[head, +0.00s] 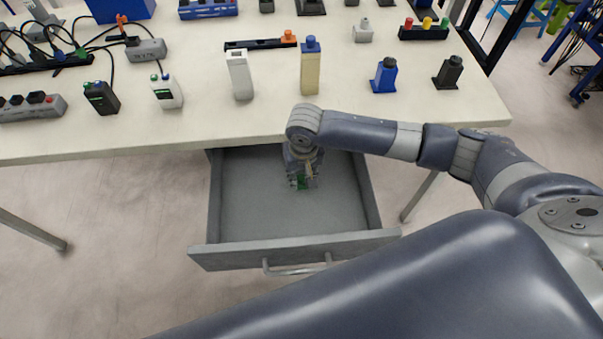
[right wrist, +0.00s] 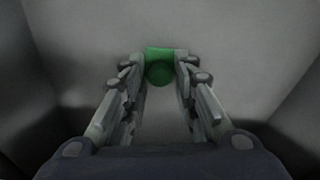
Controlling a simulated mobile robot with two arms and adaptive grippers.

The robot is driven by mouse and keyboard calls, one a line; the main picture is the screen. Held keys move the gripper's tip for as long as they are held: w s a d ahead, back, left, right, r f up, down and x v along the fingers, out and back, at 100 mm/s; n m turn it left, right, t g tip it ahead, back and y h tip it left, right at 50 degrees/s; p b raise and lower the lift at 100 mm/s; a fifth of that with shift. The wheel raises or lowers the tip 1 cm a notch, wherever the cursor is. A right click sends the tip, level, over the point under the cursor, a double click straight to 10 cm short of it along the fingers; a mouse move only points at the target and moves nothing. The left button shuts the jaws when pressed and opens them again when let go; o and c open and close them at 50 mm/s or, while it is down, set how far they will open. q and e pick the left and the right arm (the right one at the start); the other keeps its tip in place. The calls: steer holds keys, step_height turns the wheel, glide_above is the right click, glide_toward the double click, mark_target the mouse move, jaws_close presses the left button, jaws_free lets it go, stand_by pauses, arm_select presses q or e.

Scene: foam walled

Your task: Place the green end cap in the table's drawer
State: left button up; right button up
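The green end cap (right wrist: 160,67) sits between the fingertips of my right gripper (right wrist: 161,78), with a finger against each side of it. In the head view the right gripper (head: 302,182) points down inside the open drawer (head: 245,200), and a bit of green shows at its fingertips. The drawer is grey, pulled out from under the table and otherwise empty. I cannot tell whether the cap touches the drawer floor. My left gripper is not in view.
The white table (head: 200,130) is above and behind the drawer; my right arm passes by its front edge. On it stand a white bottle-like part (head: 240,75), a tan one with a blue cap (head: 310,70), a blue part (head: 384,76) and a black part (head: 449,73).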

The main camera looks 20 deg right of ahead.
mark_target(303, 188)
stand_by(0.3)
step_height(303, 188, up, 12)
steer(key=s+p, duration=0.1)
steer(key=shift+s+r, duration=0.15)
steer(key=shift+s, duration=0.05)
stand_by(0.6)
